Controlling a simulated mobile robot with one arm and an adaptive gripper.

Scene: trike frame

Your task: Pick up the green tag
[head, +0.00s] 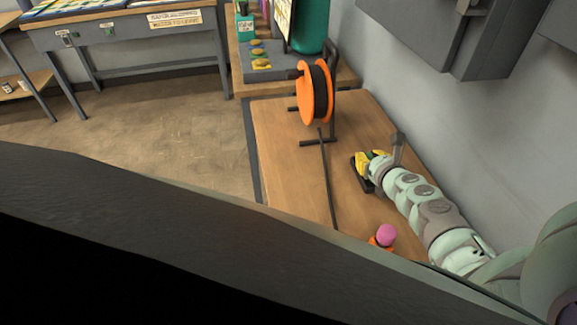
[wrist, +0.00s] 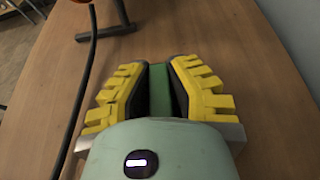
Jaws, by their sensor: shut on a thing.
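My gripper (wrist: 159,88) has yellow, ridged fingers and is shut on the green tag (wrist: 159,92) in the wrist view. The tag's narrow green face shows between the two dark finger pads. Its lower part is hidden behind my pale green wrist housing. In the head view my gripper (head: 366,168) is low over the wooden table (head: 290,185), beyond the end of my arm. The tag cannot be made out there. Whether the tag still touches the table I cannot tell.
An orange cable reel (head: 314,93) on a dark stand is behind my gripper, with a black cable (head: 327,180) running forward along the table. An orange object with a pink top (head: 386,235) stands near the front edge. A grey wall (head: 430,120) rises at the right.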

